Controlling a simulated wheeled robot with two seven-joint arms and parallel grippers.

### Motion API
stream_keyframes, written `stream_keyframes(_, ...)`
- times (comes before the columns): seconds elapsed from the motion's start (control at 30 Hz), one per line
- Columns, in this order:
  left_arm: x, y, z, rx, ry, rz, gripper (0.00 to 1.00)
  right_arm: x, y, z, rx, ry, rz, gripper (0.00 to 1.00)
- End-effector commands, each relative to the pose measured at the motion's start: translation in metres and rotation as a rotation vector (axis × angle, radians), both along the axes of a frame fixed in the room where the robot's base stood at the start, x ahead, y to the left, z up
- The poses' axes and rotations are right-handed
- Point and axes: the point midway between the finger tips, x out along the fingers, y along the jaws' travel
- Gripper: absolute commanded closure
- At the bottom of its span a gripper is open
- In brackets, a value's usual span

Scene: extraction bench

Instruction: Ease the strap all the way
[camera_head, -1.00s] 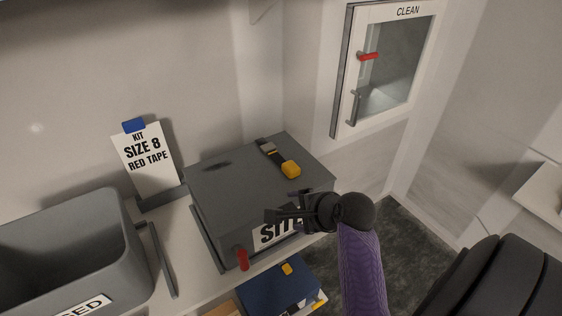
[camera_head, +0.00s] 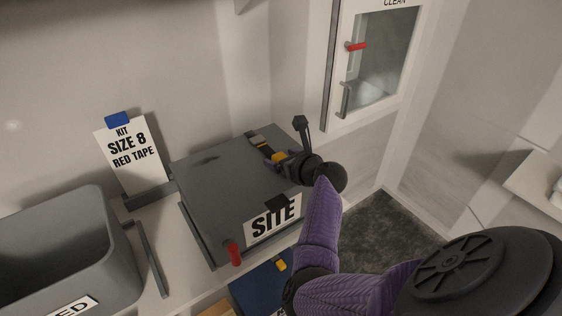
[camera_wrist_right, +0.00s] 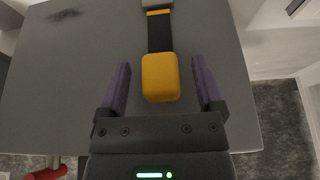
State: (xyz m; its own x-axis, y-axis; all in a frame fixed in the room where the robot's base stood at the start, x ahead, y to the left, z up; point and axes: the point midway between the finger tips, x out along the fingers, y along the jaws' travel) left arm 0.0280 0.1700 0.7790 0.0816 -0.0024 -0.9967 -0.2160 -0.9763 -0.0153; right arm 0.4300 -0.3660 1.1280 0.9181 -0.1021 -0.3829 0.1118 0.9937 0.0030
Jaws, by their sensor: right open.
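The strap (camera_wrist_right: 160,34) is a dark band with a grey buckle, lying on the lid of the grey SITE case (camera_head: 212,170). A yellow pull tab (camera_wrist_right: 160,77) ends it on the near side. In the head view the tab (camera_head: 279,157) is partly covered by my right gripper (camera_head: 284,146). In the right wrist view my right gripper (camera_wrist_right: 161,88) is open, with one finger on each side of the yellow tab and a gap on both sides. My left gripper is out of view.
A grey bin (camera_head: 108,235) stands at the left, near a SIZE 8 RED TAPE card (camera_head: 130,155). A red handle (camera_head: 234,254) is at the case's front. A blue case (camera_head: 252,293) sits below. A CLEAN cabinet (camera_head: 385,62) is on the right wall.

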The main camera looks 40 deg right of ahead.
Motion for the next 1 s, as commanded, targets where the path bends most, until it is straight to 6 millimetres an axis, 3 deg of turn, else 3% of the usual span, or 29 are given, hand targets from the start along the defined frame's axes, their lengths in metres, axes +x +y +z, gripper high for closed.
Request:
stream_keyframes(0.37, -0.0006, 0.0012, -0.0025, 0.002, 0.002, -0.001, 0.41, 0.0073, -0.0009, -0.0026, -0.002, 0.001, 0.000, 0.17)
stream_keyframes(0.77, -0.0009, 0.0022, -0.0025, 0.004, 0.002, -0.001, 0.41, 0.0070, -0.0009, -0.0027, -0.002, 0.001, 0.000, 1.00)
stream_keyframes(1.0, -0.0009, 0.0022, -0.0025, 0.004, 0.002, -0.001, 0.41, 0.0069, -0.0009, -0.0029, -0.002, 0.001, 0.000, 1.00)
